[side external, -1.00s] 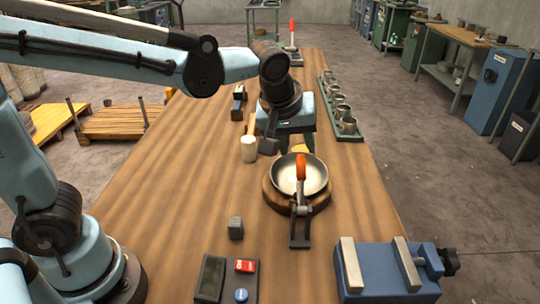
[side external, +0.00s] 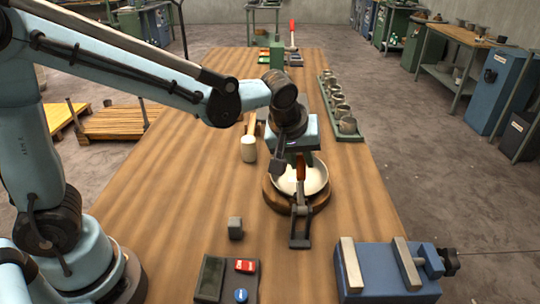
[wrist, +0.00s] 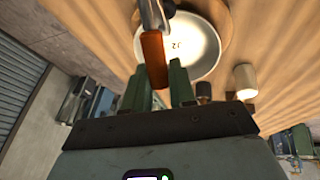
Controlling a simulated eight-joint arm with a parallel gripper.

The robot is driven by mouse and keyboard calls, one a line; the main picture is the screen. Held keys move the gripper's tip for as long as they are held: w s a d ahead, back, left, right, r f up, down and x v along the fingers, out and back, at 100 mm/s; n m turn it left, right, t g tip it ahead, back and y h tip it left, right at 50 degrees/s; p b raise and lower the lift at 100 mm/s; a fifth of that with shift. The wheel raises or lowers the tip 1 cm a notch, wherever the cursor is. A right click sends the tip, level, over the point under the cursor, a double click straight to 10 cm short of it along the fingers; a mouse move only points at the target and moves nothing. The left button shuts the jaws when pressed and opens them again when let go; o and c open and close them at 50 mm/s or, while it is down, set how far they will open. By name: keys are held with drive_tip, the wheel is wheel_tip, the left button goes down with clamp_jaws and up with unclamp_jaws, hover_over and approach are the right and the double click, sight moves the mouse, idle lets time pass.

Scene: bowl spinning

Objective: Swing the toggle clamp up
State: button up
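The toggle clamp (side external: 300,210) stands at the near edge of a round wooden base. Its orange handle (side external: 300,168) points up in front of the bowl. A shallow metal bowl (side external: 317,180) rests on the wooden base (side external: 271,196). My gripper (side external: 302,158) is at the handle's upper end. In the wrist view, the handle (wrist: 153,55) reaches toward the space between my two spread fingers (wrist: 162,82). I see no firm grip on it. The bowl (wrist: 196,55) lies beyond it, and part of its rim is hidden by the handle.
A mallet (side external: 249,148) lies left of my gripper. A green tray of several cups (side external: 340,108) runs along the right edge. A small grey block (side external: 235,228), a button panel (side external: 227,280) and a blue vise (side external: 385,270) are nearer. The left of the table is clear.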

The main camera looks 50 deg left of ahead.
clamp_jaws()
drive_tip(key=shift+d+r, duration=0.1)
drive_tip(key=shift+s+d+r+t+y, duration=0.65)
drive_tip(key=shift+r+t+y, duration=0.25)
drive_tip(key=s+d+r+t+y, duration=0.1)
drive_tip(key=s+d+m+t+y, duration=0.1)
drive_tip(key=t, duration=0.1)
drive_tip(key=s+d+r+t+y, duration=0.1)
drive_tip(key=shift+s+d+r+t+y, duration=0.3)
drive_tip(key=shift+s+d+t+y, duration=0.05)
drive_tip(key=shift+d+t+y, duration=0.05)
drive_tip(key=shift+s+d+m+t+y, duration=0.6)
drive_tip(key=shift+s+d+t+y, duration=0.75)
drive_tip(key=shift+t, duration=0.35)
drive_tip(key=shift+s, duration=0.1)
